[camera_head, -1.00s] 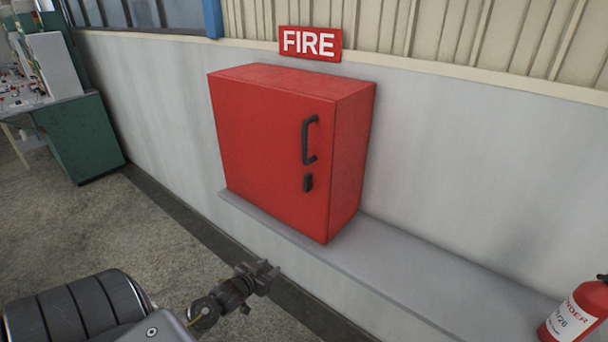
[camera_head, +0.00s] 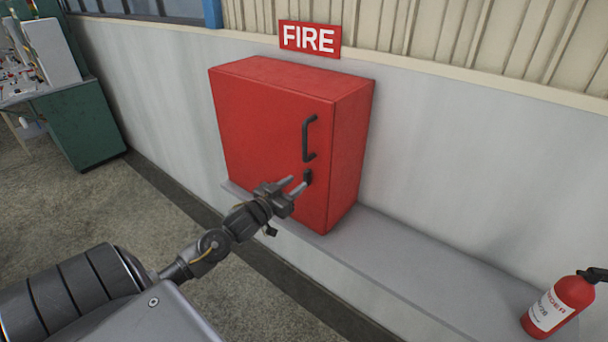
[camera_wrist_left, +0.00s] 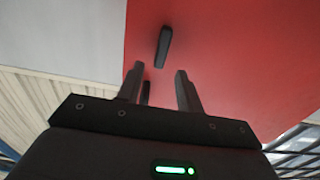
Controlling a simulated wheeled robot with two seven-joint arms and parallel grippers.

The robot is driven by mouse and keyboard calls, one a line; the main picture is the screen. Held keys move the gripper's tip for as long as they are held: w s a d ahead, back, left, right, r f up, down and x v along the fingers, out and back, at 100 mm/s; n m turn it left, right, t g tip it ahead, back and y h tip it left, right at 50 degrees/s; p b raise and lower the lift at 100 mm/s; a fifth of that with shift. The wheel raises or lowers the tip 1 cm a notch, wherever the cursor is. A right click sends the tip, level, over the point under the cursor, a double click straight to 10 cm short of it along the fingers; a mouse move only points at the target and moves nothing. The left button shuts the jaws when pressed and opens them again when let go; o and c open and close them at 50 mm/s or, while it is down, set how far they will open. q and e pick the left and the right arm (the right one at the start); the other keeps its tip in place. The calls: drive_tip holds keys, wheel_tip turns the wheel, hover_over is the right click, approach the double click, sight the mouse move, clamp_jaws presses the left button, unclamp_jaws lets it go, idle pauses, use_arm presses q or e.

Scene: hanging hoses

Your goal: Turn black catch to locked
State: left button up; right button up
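The black catch (camera_head: 308,178) is on the red cabinet's closed door (camera_head: 265,130), below the black bar handle (camera_head: 308,138). In the left wrist view the catch (camera_wrist_left: 163,47) is a dark, narrow bar, upright with a slight tilt. My left gripper (camera_head: 296,184) is open and empty, its fingertips close to the catch on its lower left. In the left wrist view the catch lies just beyond the gap between the fingertips (camera_wrist_left: 160,70); contact is not visible. Part of the handle (camera_wrist_left: 146,92) shows between the fingers. My right gripper is not in view.
The cabinet stands on a grey ledge (camera_head: 430,260) against a pale wall, under a FIRE sign (camera_head: 310,39). A red extinguisher (camera_head: 560,305) stands at the lower right. A green bench (camera_head: 80,125) is at the far left.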

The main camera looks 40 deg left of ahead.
sight(305, 177)
use_arm(q)
drive_tip(key=w+p, duration=0.1)
drive_tip(key=w, duration=0.4)
clamp_jaws()
